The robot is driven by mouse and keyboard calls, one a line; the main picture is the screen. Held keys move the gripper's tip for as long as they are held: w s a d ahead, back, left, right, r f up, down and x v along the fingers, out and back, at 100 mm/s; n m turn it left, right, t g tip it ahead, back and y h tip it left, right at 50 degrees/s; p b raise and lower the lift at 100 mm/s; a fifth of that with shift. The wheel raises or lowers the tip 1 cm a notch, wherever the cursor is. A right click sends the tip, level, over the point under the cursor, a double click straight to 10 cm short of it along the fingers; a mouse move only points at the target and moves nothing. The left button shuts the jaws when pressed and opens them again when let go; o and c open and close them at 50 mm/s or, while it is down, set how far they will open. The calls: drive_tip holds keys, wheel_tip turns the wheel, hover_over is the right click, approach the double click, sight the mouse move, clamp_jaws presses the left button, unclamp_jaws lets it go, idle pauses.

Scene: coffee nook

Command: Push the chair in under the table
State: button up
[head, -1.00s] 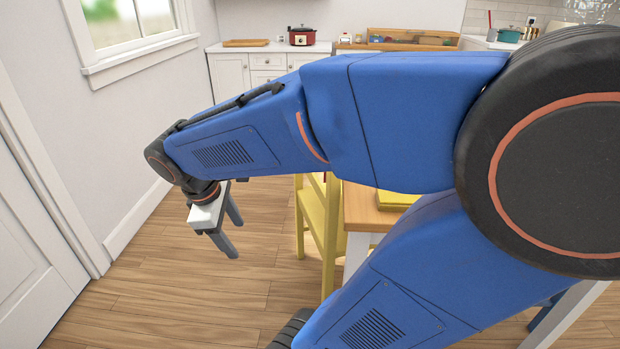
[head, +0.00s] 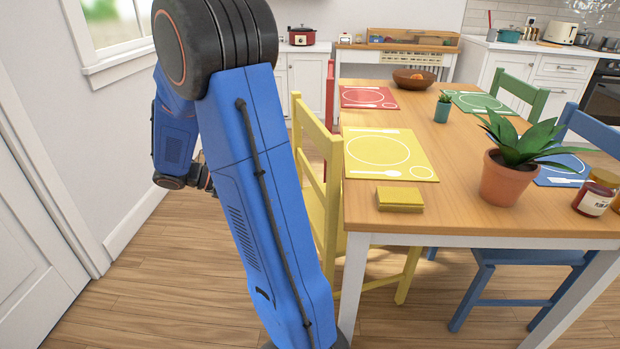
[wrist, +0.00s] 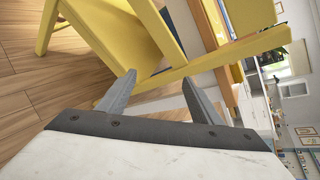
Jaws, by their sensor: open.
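The yellow chair (head: 324,190) stands upright at the left side of the wooden table (head: 480,215). Its backrest is a little out from the table edge, and part of its seat and a leg show under the tabletop. In the wrist view the chair's yellow seat (wrist: 110,28) and a long yellow bar fill the top. My gripper (wrist: 158,78) is open and empty, its two grey fingers pointing toward the chair. I cannot tell whether the fingertips touch it. In the head view my arm hides the gripper and part of the chair.
A red chair (head: 330,110) stands farther along the same side; green (head: 522,95) and blue (head: 486,285) chairs stand opposite. A yellow placemat (head: 410,165), a potted plant (head: 503,180) and jars are on the table. The floor (head: 160,290) left of my arm is clear.

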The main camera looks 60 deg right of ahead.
sight(310, 177)
drive_tip(key=w+d+f+n+g+h, duration=0.3)
drive_tip(key=w+d+f+n+h, duration=0.25)
drive_tip(key=d+n, duration=0.4)
drive_tip(key=shift+m+y, duration=0.25)
drive_tip(key=shift+y, duration=0.2)
drive_tip(key=x, duration=1.6)
drive_tip(key=shift+w+d, duration=0.3)
drive_tip(key=shift+d, duration=0.1)
clamp_jaws()
